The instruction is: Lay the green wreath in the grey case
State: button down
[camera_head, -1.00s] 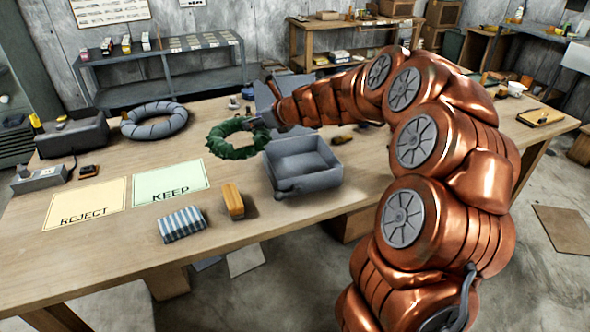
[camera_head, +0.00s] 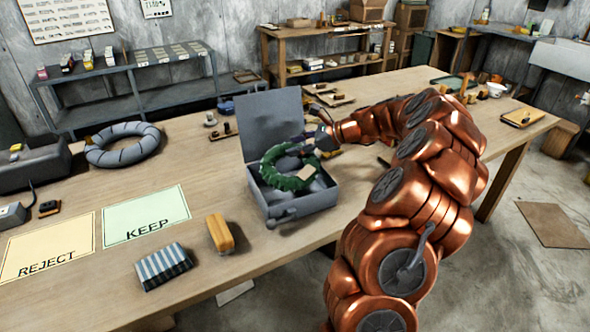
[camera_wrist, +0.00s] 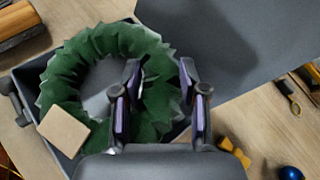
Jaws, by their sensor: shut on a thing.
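The green wreath (camera_head: 284,178) is a leafy ring with a pale square tag. It is over the opening of the grey case (camera_head: 302,206), within its walls in the head view; I cannot tell whether it touches the case floor. The case's lid stands open at the back. My gripper (camera_head: 318,143) is shut on the wreath's right side. In the wrist view the gripper's fingers (camera_wrist: 160,90) straddle the ring of the wreath (camera_wrist: 75,75), and the tag (camera_wrist: 63,131) hangs at its lower left. The case (camera_wrist: 28,75) shows around the wreath.
A grey wrapped ring (camera_head: 123,146) lies at the left. The KEEP card (camera_head: 146,215) and REJECT card (camera_head: 48,247) lie at the front left. A striped block (camera_head: 162,266) and a yellow-orange block (camera_head: 220,234) stand left of the case.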

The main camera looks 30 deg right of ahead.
jog(key=shift+f, duration=3)
jog(key=shift+f, duration=0.1)
jog(key=c, duration=0.6)
grip_release()
jog(key=shift+c, duration=0.2)
